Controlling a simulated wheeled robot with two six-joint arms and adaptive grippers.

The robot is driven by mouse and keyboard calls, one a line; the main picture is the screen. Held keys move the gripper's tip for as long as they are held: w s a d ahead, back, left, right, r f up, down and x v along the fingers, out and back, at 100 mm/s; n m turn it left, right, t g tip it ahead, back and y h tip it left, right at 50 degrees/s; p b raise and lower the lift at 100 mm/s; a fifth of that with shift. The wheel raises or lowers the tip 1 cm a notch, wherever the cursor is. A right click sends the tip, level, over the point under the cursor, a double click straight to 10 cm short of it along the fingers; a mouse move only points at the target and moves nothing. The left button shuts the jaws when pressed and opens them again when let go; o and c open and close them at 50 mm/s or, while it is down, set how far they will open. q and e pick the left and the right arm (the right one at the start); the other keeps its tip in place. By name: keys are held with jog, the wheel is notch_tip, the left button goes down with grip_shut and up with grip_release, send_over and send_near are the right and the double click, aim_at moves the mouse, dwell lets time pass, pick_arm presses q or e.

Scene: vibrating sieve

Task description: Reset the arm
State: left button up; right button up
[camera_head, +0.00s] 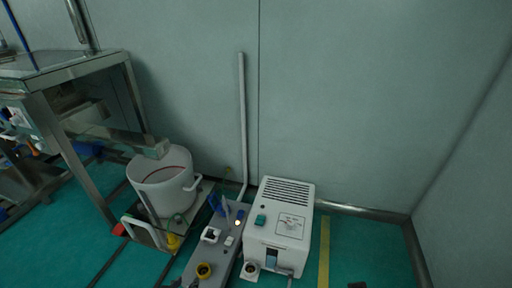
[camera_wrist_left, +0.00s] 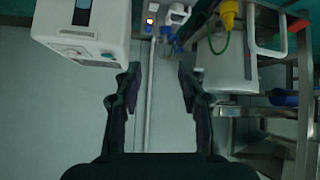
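My left gripper (camera_wrist_left: 160,90) shows in the left wrist view with its two dark fingers spread apart. Nothing is between the fingertips but the view of the wall and a pipe behind. The fingers touch nothing that I can see. In the head view I cannot clearly make out either gripper. My right gripper is not seen.
A white control box (camera_head: 281,225) stands on the green floor beside a grey unit (camera_head: 222,240) with switches. A white bucket (camera_head: 163,185) sits left of them, near a steel frame (camera_head: 82,68). A pipe (camera_head: 242,120) runs up the wall. Floor at right is clear.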

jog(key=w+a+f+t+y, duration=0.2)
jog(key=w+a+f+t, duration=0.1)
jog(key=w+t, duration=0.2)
pick_arm(q)
jog(key=s+a+f+g+y+p, duration=0.1)
jog(key=s+a+f+g+p, duration=0.2)
jog(key=p, duration=0.7)
jog(key=s+a+f+g+p, duration=0.15)
jog(key=s+p, duration=0.35)
jog(key=p, duration=0.6)
jog(key=s+a+g+y+p, duration=0.1)
jog(key=s+a+g+p, duration=0.2)
jog(key=s+p, duration=1.1)
jog(key=s+g, duration=0.1)
jog(key=s, duration=0.4)
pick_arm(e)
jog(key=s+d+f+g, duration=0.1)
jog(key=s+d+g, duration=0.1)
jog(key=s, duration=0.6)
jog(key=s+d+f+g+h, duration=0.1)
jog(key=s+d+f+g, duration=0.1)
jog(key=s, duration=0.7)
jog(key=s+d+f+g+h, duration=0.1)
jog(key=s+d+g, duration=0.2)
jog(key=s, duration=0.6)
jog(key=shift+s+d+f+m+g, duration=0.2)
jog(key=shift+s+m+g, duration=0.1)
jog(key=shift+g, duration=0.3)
pick_arm(q)
jog(key=shift+f, duration=0.1)
